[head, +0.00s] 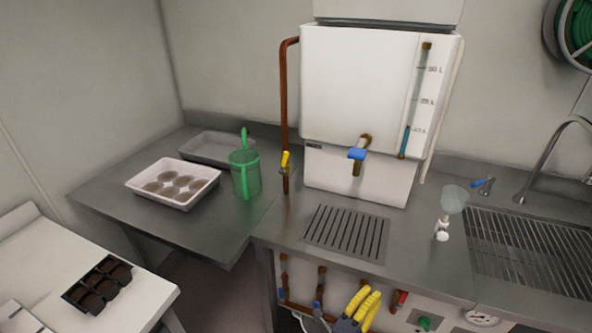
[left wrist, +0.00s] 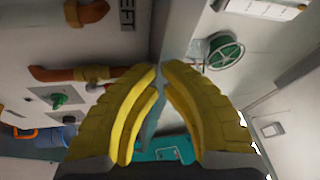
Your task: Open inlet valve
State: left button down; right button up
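A valve with a yellow handle (head: 285,160) sits on the copper pipe (head: 284,100) that runs up beside the white tank (head: 355,90). A blue-handled tap (head: 357,153) is on the tank's front. Under the counter are a red-handled valve (head: 401,299) and a green knob (head: 425,323). Which one is the inlet valve is not labelled in view. My left gripper (head: 368,293), with yellow fingers, is at the bottom of the head view, before the under-counter pipes. Its fingertips (left wrist: 160,68) meet in the left wrist view with nothing seen between them. My right gripper is out of view.
A green jug (head: 245,176) and a white tray of discs (head: 173,184) stand on the left counter. A funnel (head: 454,199) stands right of the slotted drain (head: 347,232).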

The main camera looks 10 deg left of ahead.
aim_at(284, 163)
pick_arm(q)
notch_tip(284, 163, up, 8)
jog(key=d+m+t+h, duration=0.1)
jog(key=d, duration=0.1)
jog(key=w+a+r+y, duration=0.1)
jog(key=w, duration=0.1)
jog(key=w+a+r+n+t+y, duration=0.1)
jog(key=w+a+r+y, duration=0.2)
jog(key=w+r, duration=0.1)
jog(key=shift+w+a+r+n+t+y, duration=0.2)
jog(key=shift+w+a+n+t+y, duration=0.1)
jog(key=shift+w+n+t, duration=0.1)
jog(key=w+a+r+g+y, duration=0.1)
jog(key=w+a+r+y, duration=0.2)
jog(key=a, duration=0.4)
jog(key=w+a+r+n+y, duration=0.1)
jog(key=w+a+y, duration=0.1)
jog(key=w+a, duration=0.3)
jog(key=w+a+r+g+y, duration=0.1)
jog(key=w+a+r+y, duration=0.15)
jog(key=a, duration=0.55)
jog(key=w+a, duration=0.5)
jog(key=w, duration=0.5)
jog(key=shift+w+r, duration=0.3)
jog(key=shift+r, duration=0.05)
